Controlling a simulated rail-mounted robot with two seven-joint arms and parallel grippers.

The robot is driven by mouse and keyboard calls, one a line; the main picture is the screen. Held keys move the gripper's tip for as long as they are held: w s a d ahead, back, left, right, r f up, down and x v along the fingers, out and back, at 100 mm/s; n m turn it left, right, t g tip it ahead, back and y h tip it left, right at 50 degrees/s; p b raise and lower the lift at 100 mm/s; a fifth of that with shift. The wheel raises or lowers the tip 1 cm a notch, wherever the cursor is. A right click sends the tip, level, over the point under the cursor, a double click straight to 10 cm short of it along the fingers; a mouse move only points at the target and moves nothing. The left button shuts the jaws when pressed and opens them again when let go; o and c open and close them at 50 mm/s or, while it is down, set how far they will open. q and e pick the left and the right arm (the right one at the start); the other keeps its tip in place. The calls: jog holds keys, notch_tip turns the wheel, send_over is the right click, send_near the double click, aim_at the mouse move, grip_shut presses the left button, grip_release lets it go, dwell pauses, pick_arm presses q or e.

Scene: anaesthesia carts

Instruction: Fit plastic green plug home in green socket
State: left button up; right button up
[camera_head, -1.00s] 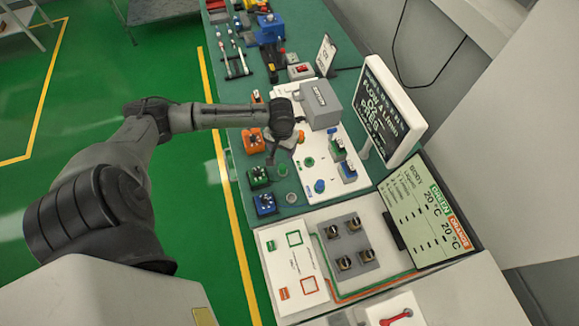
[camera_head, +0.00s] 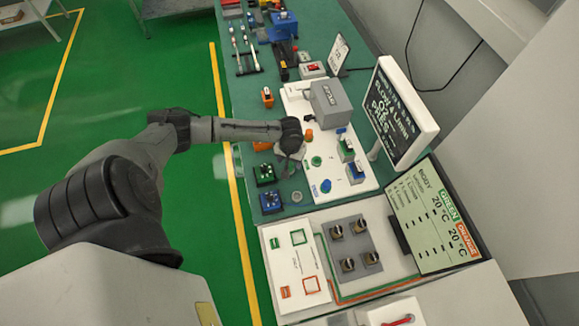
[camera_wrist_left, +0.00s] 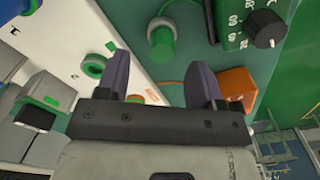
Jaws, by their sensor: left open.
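My left gripper (camera_head: 289,160) hangs over the left edge of the white panel; its fingers (camera_wrist_left: 160,78) are open and empty in the wrist view. The green plug (camera_wrist_left: 162,42) is a short upright cylinder on the green tabletop. It shows beyond the fingertips, roughly in line with the gap between them, not held. In the head view I cannot make out the plug; the gripper seems to hide it. The green socket (camera_head: 316,161) is a ring on the white panel, to the right of the gripper. It also shows in the wrist view (camera_wrist_left: 92,66), left of the fingers.
A green box with a black dial (camera_wrist_left: 263,28) and an orange box (camera_wrist_left: 237,86) stand close to the plug. A blue dial box (camera_head: 271,201) stands nearer. A grey block (camera_head: 329,103) and connector blocks (camera_head: 346,150) stand on the panel. A display (camera_head: 398,115) rises at right.

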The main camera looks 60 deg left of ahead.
aim_at(290, 167)
pick_arm(q)
jog(key=shift+a+f, duration=0.2)
jog(key=shift+f, duration=2.3)
jog(key=shift+c, duration=0.2)
jog(key=c, duration=0.9)
jog(key=shift+r, duration=0.15)
jog(key=shift+c, duration=0.2)
